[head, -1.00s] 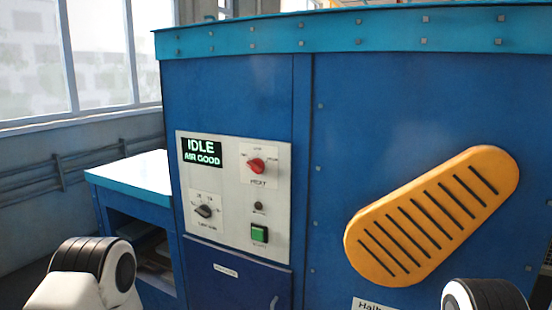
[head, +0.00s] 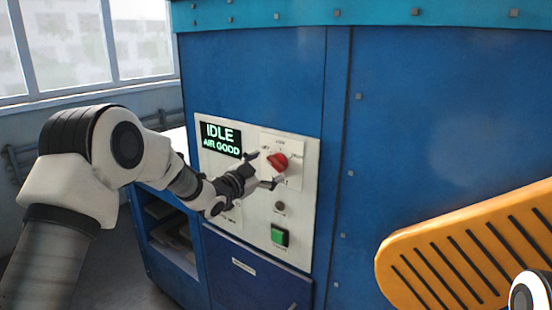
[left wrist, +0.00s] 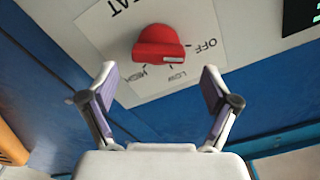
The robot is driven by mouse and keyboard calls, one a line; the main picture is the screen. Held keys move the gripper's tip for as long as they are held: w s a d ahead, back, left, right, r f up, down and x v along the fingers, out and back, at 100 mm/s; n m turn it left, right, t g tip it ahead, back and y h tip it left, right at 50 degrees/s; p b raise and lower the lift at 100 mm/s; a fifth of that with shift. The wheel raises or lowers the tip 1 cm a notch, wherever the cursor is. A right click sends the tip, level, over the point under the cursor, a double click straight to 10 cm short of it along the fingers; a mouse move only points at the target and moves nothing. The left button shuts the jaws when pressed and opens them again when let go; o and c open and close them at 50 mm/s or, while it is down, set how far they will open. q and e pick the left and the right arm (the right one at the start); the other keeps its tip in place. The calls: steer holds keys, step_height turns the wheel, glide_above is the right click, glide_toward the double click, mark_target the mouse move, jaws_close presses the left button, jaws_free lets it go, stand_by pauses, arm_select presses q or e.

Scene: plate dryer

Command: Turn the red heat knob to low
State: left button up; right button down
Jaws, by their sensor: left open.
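The red heat knob (head: 277,162) is on a white plate high on the control panel. In the left wrist view the knob (left wrist: 158,47) shows a small pale mark on its side toward the LOW label (left wrist: 177,75). HIGH lies to the left and OFF to the right there; I cannot tell its exact setting. My left gripper (head: 263,170) is open just in front of the knob. In the wrist view its fingers (left wrist: 158,84) are spread wide, with the knob ahead, between their lines and not touched. My right gripper is not in view.
The panel (head: 305,190) also carries a display (head: 221,138) reading IDLE, AIR GOOD, a small dark button (head: 280,207) and a green button (head: 279,236). A black selector is hidden behind my left gripper. A slotted orange guard (head: 470,255) sticks out at the right.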

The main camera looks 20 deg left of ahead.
mark_target(274, 165)
arm_select(q)
steer(key=x, duration=0.3)
steer(key=p+x, duration=0.1)
steer(key=shift+w+d+f, duration=0.1)
steer(key=shift+w+f, duration=0.15)
steer(key=shift+s+r, duration=0.2)
steer(key=shift+s, duration=0.1)
steer(key=shift+c, duration=0.7)
steer(key=shift+w+f, duration=0.1)
steer(key=c, duration=1)
